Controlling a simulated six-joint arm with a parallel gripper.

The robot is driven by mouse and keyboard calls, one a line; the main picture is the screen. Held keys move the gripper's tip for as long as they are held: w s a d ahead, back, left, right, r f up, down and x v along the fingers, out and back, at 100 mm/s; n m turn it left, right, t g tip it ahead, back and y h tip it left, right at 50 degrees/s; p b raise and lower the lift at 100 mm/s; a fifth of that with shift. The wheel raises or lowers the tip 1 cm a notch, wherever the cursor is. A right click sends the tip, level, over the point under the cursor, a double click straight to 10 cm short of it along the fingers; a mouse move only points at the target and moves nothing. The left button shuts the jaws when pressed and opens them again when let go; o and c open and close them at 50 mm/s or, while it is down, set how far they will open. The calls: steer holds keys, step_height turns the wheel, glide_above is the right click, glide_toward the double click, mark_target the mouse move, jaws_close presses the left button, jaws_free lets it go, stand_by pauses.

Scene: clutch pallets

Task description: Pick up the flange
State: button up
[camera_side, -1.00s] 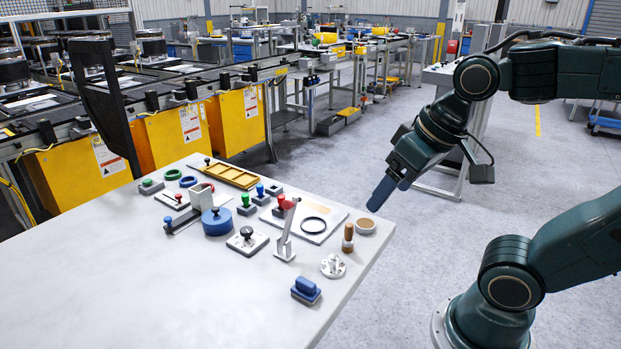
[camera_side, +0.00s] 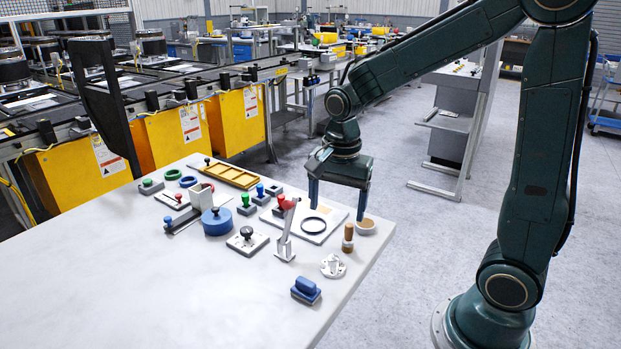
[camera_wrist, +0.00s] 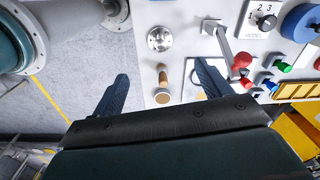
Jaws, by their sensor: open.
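The flange (camera_side: 333,266) is a small pale metal disc with a raised hub. It lies on the table near the right edge, and in the wrist view it shows at the top (camera_wrist: 159,39), fully uncovered. My gripper (camera_side: 337,212) is open and empty, pointing down above the table behind the flange. In the wrist view its two fingers (camera_wrist: 162,70) are spread wide, and the flange lies beyond the fingertips, apart from them.
A wooden-handled stamp (camera_side: 348,237) stands close behind the flange, and a round tan-topped dish (camera_side: 366,226) is beside it. A grey lever stand (camera_side: 285,245) with a red knob is to the left. A blue block (camera_side: 306,289) lies in front. The table's front left (camera_side: 130,270) is bare.

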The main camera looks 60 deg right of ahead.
mark_target(333, 258)
steer(key=shift+w+d+f+m+g, duration=0.15)
steer(key=shift+w+f+m, duration=0.1)
steer(key=shift+f+m, duration=0.2)
steer(key=shift+w+d+f+m+g, duration=0.15)
steer(key=shift+w+f+m, duration=0.1)
steer(key=shift+f+m, duration=0.15)
steer(key=shift+a+f, duration=0.1)
steer(key=shift+f, duration=0.05)
steer(key=shift+s+f, duration=0.1)
steer(key=shift+f, duration=4.1)
steer(key=shift+s+f, duration=0.1)
steer(key=shift+f, duration=2.45)
steer(key=c, duration=1.3)
